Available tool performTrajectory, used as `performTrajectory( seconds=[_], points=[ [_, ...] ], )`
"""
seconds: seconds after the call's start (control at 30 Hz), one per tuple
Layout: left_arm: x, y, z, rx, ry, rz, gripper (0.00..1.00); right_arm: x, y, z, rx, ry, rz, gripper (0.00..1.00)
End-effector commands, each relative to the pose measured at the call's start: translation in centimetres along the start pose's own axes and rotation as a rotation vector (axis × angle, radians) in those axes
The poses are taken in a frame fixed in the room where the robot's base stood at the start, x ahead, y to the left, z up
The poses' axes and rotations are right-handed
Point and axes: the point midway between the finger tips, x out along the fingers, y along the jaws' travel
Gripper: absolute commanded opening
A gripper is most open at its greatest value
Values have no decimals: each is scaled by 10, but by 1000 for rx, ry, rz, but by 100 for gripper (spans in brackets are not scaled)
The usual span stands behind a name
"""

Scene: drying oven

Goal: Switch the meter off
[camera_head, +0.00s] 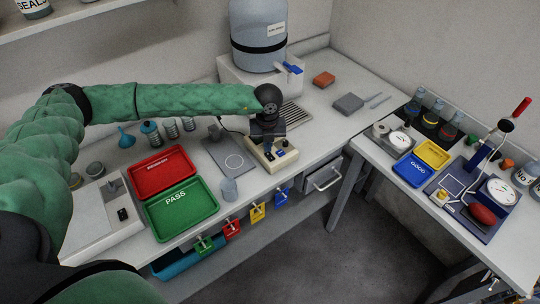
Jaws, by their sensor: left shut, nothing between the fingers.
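A small cream box (286,158) with dark and blue parts on its top, which looks like the meter, sits on the left bench near its front edge. My left arm reaches across from the left, and its dark gripper (266,140) points down over the box. The gripper is shut and empty, with its tips close above or at the top of the box; I cannot tell if they touch. The gripper hides the back of the box, and the switch cannot be made out. My right gripper is not in view.
A red tray (163,173) and green PASS tray (181,210) lie farther left. A big water bottle (258,35) stands behind. Coloured tags hang along the front edge.

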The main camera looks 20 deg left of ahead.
Motion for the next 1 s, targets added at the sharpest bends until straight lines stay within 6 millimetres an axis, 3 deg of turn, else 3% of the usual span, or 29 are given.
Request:
performTrajectory(
  seconds=[1.0],
  points=[
    [10, 0, 0, 0, 0, 0, 0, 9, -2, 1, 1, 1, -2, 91]
  ],
)
